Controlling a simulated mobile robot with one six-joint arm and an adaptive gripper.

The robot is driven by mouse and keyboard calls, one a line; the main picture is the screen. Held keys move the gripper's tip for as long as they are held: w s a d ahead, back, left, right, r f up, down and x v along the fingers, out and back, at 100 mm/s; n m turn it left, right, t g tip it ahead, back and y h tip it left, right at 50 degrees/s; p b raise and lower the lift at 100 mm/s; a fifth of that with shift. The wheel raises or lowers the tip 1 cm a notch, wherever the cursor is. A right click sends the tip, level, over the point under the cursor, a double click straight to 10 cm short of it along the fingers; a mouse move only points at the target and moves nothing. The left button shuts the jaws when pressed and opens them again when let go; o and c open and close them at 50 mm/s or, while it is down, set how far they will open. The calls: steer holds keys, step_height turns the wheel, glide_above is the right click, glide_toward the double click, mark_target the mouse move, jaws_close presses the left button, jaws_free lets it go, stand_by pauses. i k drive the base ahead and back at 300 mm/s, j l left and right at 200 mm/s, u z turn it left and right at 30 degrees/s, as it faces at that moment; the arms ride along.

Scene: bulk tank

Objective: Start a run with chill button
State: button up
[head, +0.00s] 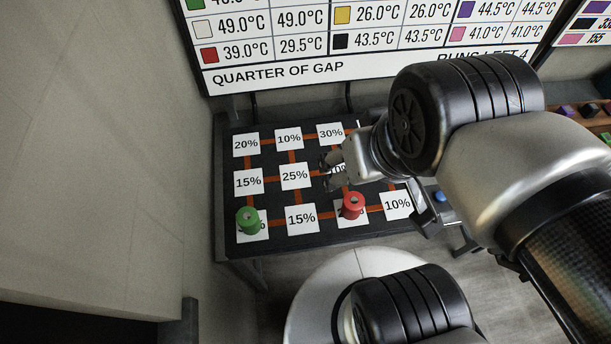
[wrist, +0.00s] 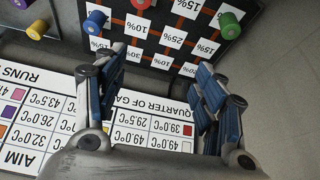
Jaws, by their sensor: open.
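My gripper (head: 336,166) is open and empty, over the middle right of a dark board (head: 270,208) with percent cards. It also shows in the wrist view (wrist: 160,82), with its two fingers spread apart and nothing between them. A blue cylinder (wrist: 95,22) shows at the board's edge in the wrist view. No label reading chill is legible.
A green spool (head: 249,221) and a red spool (head: 353,206) stand on the board's front cards. A wall display (head: 370,45) lists temperatures and "QUARTER OF GAP". A rack with coloured pieces (head: 588,111) is at the far right. A plain wall is close on the left.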

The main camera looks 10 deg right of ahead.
mark_target(439, 196)
steer(key=z, duration=1.6)
